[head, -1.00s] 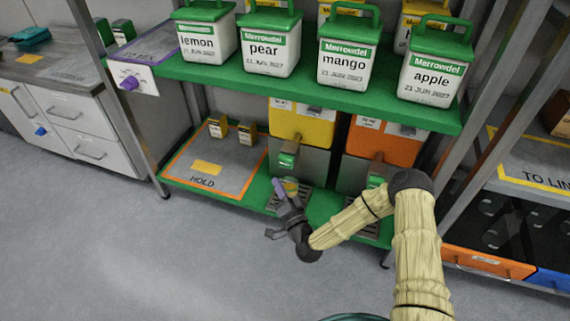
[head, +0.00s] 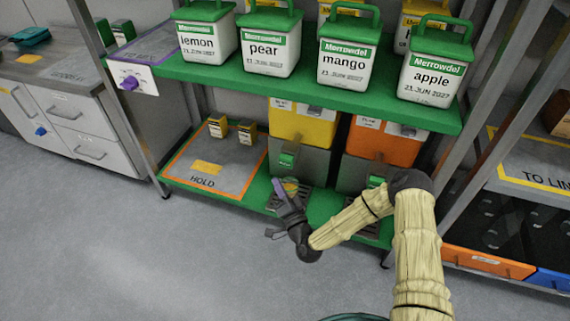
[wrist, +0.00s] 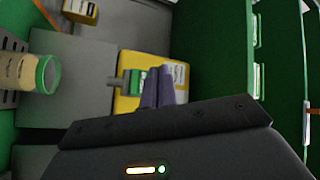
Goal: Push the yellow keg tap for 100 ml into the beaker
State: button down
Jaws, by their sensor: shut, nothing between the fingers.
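The yellow keg (head: 302,123) stands on the lower green shelf. The beaker (head: 291,185) stands below the tap on a drip tray, partly behind my fingers. In the wrist view the beaker (wrist: 27,73) lies at the left, with a green rim and tan-looking contents; no level can be read. My gripper (head: 278,185) is shut and empty, in front of and below the tap. Its purple fingers (wrist: 157,86) overlap the keg in the wrist view; contact cannot be told.
An orange keg (head: 383,140) stands right of the yellow one, partly behind my arm. A HOLD mat (head: 185,171) with small yellow boxes lies at the left. The upper green shelf (head: 300,84) with labelled tubs hangs above. The floor in front is clear.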

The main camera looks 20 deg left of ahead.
aim_at(286, 163)
jog(key=s+m+g+h+p, duration=0.1)
jog(key=m+h+p, duration=0.1)
jog(key=m+p, duration=0.1)
jog(key=s+m+g+h+p, duration=0.1)
jog(key=m+g+h+p, duration=0.1)
jog(key=m+p, duration=0.1)
jog(key=s+r+m+g+h+p, duration=0.1)
jog(key=m+g+p, duration=0.1)
jog(key=m+p, duration=0.2)
jog(key=shift+s+a+m+h, duration=0.2)
jog(key=shift+s+m+h, duration=0.2)
jog(key=shift+m, duration=0.1)
jog(key=shift+w, duration=0.1)
jog(key=w+b, duration=0.1)
jog(key=w, duration=0.7)
jog(key=shift+w+d, duration=0.3)
dwell(1.9)
